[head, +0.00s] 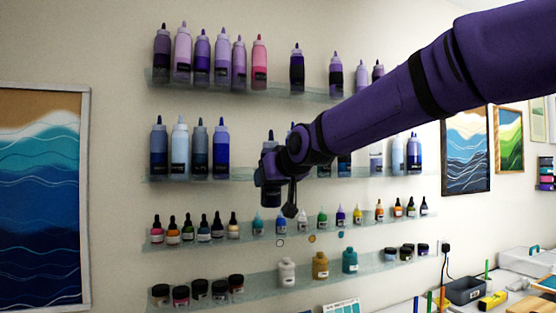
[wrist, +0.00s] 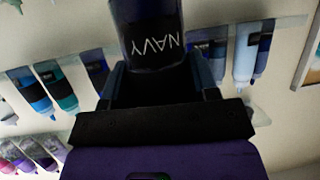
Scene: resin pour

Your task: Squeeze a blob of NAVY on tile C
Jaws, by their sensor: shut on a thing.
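My gripper (wrist: 158,76) is shut on a dark navy bottle (wrist: 150,18). In the wrist view the bottle stands between the two fingers, and its white NAVY lettering reads upside down. In the head view my gripper (head: 272,172) is in front of the second shelf from the top. The held bottle (head: 269,200) is there, partly hidden by the gripper, and it looks upright with a dark tip on top. Its base shows lower than the shelf bottles beside it. Tile C is not in view.
Glass wall shelves hold purple and pink bottles (head: 221,55), blue bottles (head: 180,150), small droppers (head: 188,228) and jars (head: 320,266). My arm covers part of the second shelf. A worktop with a grey bin (head: 464,290) and a yellow item (head: 492,300) is at lower right.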

